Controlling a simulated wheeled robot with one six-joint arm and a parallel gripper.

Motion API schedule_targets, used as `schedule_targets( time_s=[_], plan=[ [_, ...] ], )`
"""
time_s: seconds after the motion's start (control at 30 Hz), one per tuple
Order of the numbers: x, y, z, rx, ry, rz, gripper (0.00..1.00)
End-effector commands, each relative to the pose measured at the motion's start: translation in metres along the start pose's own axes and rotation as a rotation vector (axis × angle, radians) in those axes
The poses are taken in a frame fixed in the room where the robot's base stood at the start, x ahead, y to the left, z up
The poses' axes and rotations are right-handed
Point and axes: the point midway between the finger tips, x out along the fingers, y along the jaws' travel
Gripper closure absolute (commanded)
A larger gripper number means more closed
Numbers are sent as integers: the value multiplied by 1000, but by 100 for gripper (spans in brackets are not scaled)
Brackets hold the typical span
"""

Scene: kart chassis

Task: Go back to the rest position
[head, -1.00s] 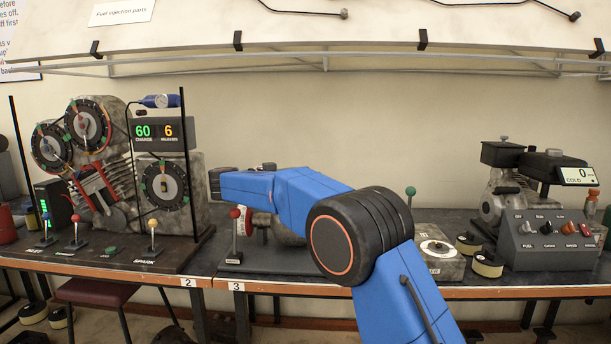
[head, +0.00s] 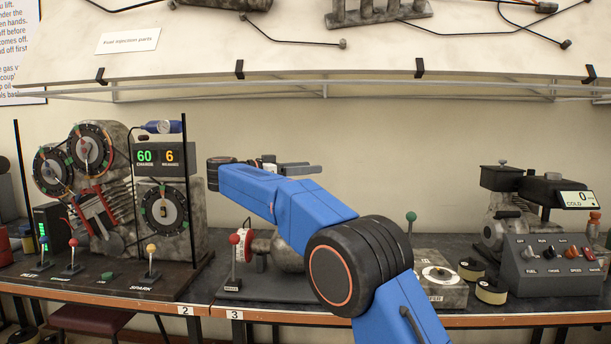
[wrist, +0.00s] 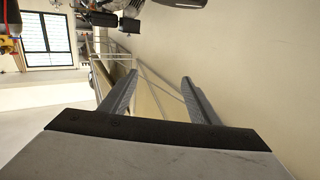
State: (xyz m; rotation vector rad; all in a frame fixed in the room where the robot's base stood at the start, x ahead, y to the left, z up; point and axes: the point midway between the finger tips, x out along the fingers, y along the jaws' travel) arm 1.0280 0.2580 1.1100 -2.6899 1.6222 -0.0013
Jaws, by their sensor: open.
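My gripper (wrist: 160,95) shows in the wrist view with its two fingers spread apart and nothing between them. Beyond the fingers are a pale wall and a metal rail. In the head view my blue arm is bent and raised over the middle of the workbench. Its far end, with my gripper (head: 300,168), is above the bench and partly hidden behind the blue forearm link. It touches nothing that I can see.
The workbench (head: 250,311) runs across the view. An engine model with dials (head: 90,160) and a display stands at left. A grey control box (head: 550,265) stands at right. A red-knobbed lever (head: 233,240) is below the arm. A shelf (head: 330,60) hangs above.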

Motion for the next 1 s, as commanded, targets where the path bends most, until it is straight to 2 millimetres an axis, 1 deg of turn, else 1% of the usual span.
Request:
schedule_targets(
  time_s=[0.23,0.3,0.37,0.47,0.6,0.7,0.8,0.9,1.0],
  plan=[
    [1,0,-1,2,2,-2,44],
    [6,0,-6,13,10,-13,44],
    [14,1,-16,30,29,-34,44],
    [36,3,-41,80,78,-98,44],
    [68,7,-85,158,164,-233,44],
    [86,12,-112,200,217,-340,44],
    [99,19,-135,229,260,-448,44],
    [108,28,-153,248,290,-559,44],
    [113,40,-164,253,307,-671,44]
  ],
)
